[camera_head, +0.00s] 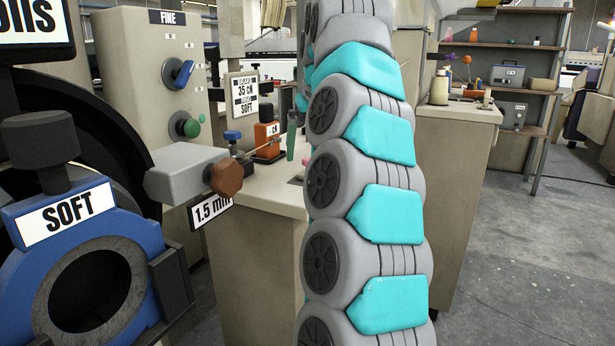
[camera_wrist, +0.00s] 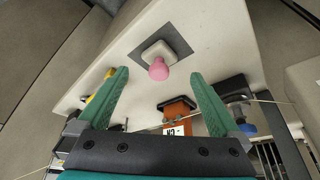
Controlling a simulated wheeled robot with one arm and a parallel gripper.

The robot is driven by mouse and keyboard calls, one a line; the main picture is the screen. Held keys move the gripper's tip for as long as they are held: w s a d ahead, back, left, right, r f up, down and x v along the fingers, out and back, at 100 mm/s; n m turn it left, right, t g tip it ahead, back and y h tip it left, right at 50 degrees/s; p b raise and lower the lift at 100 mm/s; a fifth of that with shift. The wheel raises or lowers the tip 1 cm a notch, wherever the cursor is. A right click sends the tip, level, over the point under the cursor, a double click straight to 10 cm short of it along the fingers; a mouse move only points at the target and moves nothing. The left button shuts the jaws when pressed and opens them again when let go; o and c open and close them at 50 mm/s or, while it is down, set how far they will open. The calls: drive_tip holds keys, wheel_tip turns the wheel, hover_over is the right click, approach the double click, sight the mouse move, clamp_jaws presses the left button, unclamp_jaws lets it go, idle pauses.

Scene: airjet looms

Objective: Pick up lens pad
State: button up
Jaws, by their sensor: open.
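What looks like the lens pad (camera_wrist: 158,69) is a pink rounded knob on a small pale block, sitting on a dark grey square on the light bench top (camera_wrist: 213,32). In the wrist view it shows just beyond and between the fingertips of my gripper (camera_wrist: 159,77). The green fingers are spread apart with nothing held between them. In the head view, my arm covers most of this part of the bench, and only a green finger (camera_head: 291,137) shows beside it.
An orange device (camera_head: 267,138) stands on the bench, also in the wrist view (camera_wrist: 178,108). A dark device with a blue knob (camera_wrist: 240,110) is near the right finger. A grey block with a brown knob (camera_head: 226,178) juts out at left. Open floor (camera_head: 540,270) lies at right.

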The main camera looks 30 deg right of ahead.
sight(309, 159)
drive_tip(key=shift+x, duration=2.45)
drive_tip(key=c, duration=1.2)
drive_tip(key=shift+r, duration=0.15)
drive_tip(key=shift+r, duration=1.6)
drive_tip(key=s+a+b, duration=0.1)
drive_tip(key=s, duration=0.4)
drive_tip(key=s+a+r, duration=0.1)
drive_tip(key=s+a, duration=0.1)
drive_tip(key=s, duration=0.3)
drive_tip(key=s+a+b, duration=0.1)
drive_tip(key=s+a, duration=0.1)
drive_tip(key=s, duration=0.3)
drive_tip(key=shift+a+r+b, duration=0.25)
drive_tip(key=shift+b, duration=0.05)
